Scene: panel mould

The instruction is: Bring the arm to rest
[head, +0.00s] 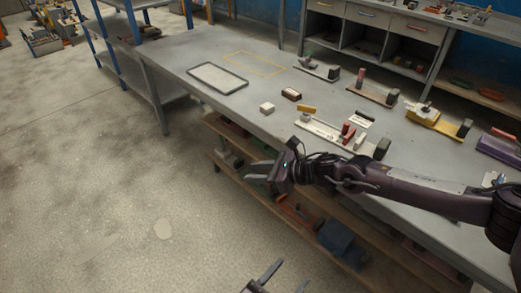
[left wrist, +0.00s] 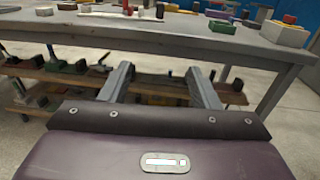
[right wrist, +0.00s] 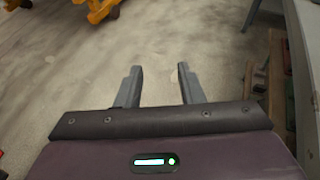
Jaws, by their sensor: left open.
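My left gripper (head: 291,268) shows at the bottom edge of the head view, in front of the bench. In the left wrist view its two fingers (left wrist: 160,75) are wide apart with nothing between them, facing the bench's front edge and lower shelves. My right arm enters from the right over the bench's front. My right gripper (head: 251,171) points left just off the bench's front edge. In the right wrist view its fingers (right wrist: 160,72) stand apart and empty, with bare floor beyond them. Most of the left arm is hidden.
The grey bench (head: 185,50) carries a dark-rimmed tray (head: 217,78), a yellow outlined rectangle, a small pale block (head: 267,107) and several fixtures. Shelves below hold parts. A blue rack stands at the bench's far left. The floor (head: 90,170) at left is clear.

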